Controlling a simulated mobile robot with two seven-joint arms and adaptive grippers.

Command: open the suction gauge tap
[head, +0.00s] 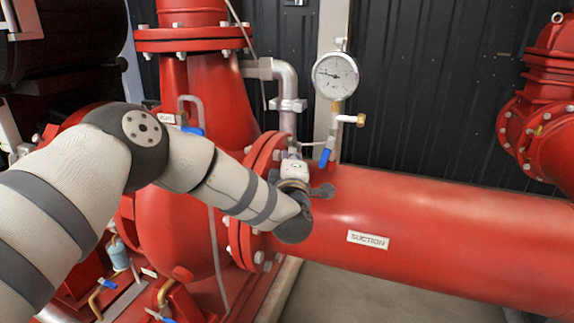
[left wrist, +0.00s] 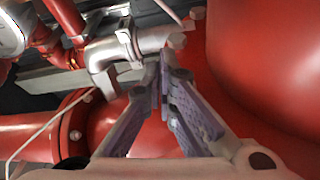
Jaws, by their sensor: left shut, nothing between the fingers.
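The suction gauge (head: 335,76) is a round white dial on a thin stem above the red suction pipe. Under it is a tap with a blue lever (head: 325,157) that hangs down and a brass end (head: 360,120) that points right. My left arm reaches in from the left, and its gripper (head: 321,191) is just below the lever in the head view, largely hidden by my wrist. In the left wrist view my left gripper (left wrist: 163,85) has its fingertips together with nothing between them. A dial (left wrist: 12,30) shows cut off at the upper left there; I cannot make out the blue lever.
The red suction pipe (head: 430,215) with its SUCTION label (head: 367,240) runs right below the gauge. A grey elbow pipe (head: 284,85) stands left of the gauge. The bolted red flange (head: 245,225) is beside my forearm. A black ribbed wall (head: 440,90) is behind.

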